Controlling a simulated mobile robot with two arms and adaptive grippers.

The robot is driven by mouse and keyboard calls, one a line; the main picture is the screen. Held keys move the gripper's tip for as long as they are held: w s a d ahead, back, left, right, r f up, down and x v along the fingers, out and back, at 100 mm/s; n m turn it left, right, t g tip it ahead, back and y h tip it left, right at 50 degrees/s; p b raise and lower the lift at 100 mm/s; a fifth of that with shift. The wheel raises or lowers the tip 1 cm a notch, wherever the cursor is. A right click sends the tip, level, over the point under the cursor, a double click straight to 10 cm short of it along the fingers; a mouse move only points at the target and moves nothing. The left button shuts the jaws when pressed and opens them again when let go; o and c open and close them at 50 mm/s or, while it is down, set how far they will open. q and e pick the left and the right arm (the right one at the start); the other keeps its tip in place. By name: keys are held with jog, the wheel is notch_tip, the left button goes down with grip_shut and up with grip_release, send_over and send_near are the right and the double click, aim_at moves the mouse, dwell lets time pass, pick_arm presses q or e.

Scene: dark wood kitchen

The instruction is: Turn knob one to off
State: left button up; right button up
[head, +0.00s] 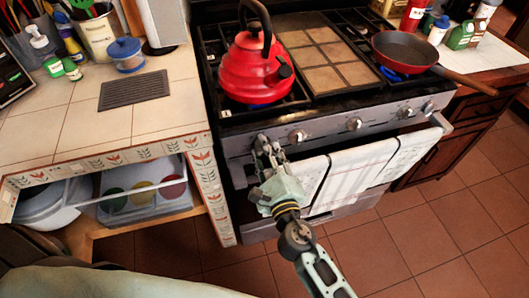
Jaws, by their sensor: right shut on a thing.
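The stove's front panel (325,133) carries a row of knobs. My right gripper (263,146) is at the left end of this row, shut on the leftmost knob, which its fingers mostly hide. Another knob (297,136) is just right of the gripper, and a further knob (354,124) is uncovered. I cannot tell the held knob's angle. A red kettle (252,68) sits on the front left burner, with a bit of blue showing under it. My left gripper is out of view.
A towel (362,168) hangs over the oven handle below the knobs. A red pan (405,50) sits at the stove's right, with blue showing beside it. The tiled counter (60,125) with jars is at left. The floor (440,220) in front is clear.

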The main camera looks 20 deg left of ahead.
jog(key=m, duration=0.3)
jog(key=shift+s+a+f, duration=0.1)
jog(key=shift+s+f, duration=0.1)
jog(key=shift+f, duration=0.05)
jog(key=m, duration=1)
jog(key=shift+a+r+m+b, duration=0.1)
jog(key=shift+r+m+b, duration=0.1)
jog(key=shift+m+b, duration=0.15)
jog(key=shift+w+d+r+m, duration=0.1)
jog(key=shift+r+m, duration=0.05)
jog(key=shift+m, duration=1.95)
jog(key=shift+w+d+r+m, duration=0.1)
jog(key=shift+r+m, duration=0.05)
jog(key=shift+m, duration=2)
jog(key=shift+r+m, duration=0.15)
jog(key=shift+m, duration=1.95)
jog(key=shift+r, duration=0.1)
jog(key=o, duration=1.1)
jog(key=shift+c, duration=0.2)
